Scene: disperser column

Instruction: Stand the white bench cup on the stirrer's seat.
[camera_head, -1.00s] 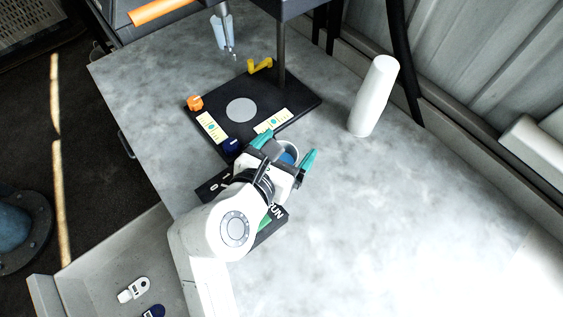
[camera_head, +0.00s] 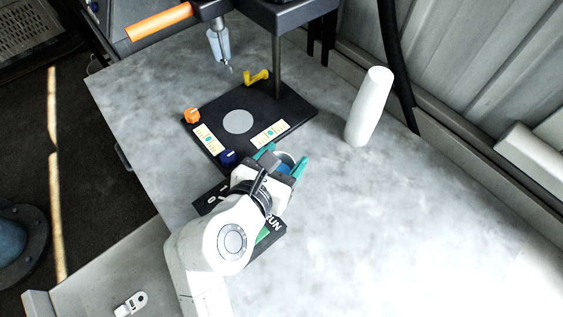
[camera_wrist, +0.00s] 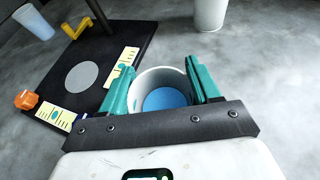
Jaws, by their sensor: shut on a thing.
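The white bench cup (camera_wrist: 160,78) is between the teal fingers of my gripper (camera_wrist: 163,88), which is shut on it. Blue shows inside the cup. In the head view my gripper (camera_head: 284,163) and the cup (camera_head: 285,158) are at the near right corner of the stirrer's black base, the cup mostly hidden by the gripper. The stirrer's seat, a light grey disc (camera_head: 238,121), is bare in the middle of the black base (camera_head: 262,103); it also shows at left in the wrist view (camera_wrist: 81,77). I cannot tell whether the cup touches the table.
A tall white cylinder (camera_head: 368,106) stands right of the base. A post (camera_head: 277,68), the stirrer head (camera_head: 290,12) and a hanging shaft (camera_head: 220,45) rise over the base. An orange knob (camera_head: 192,115), yellow piece (camera_head: 257,76) and blue knob (camera_head: 228,157) sit around its edges.

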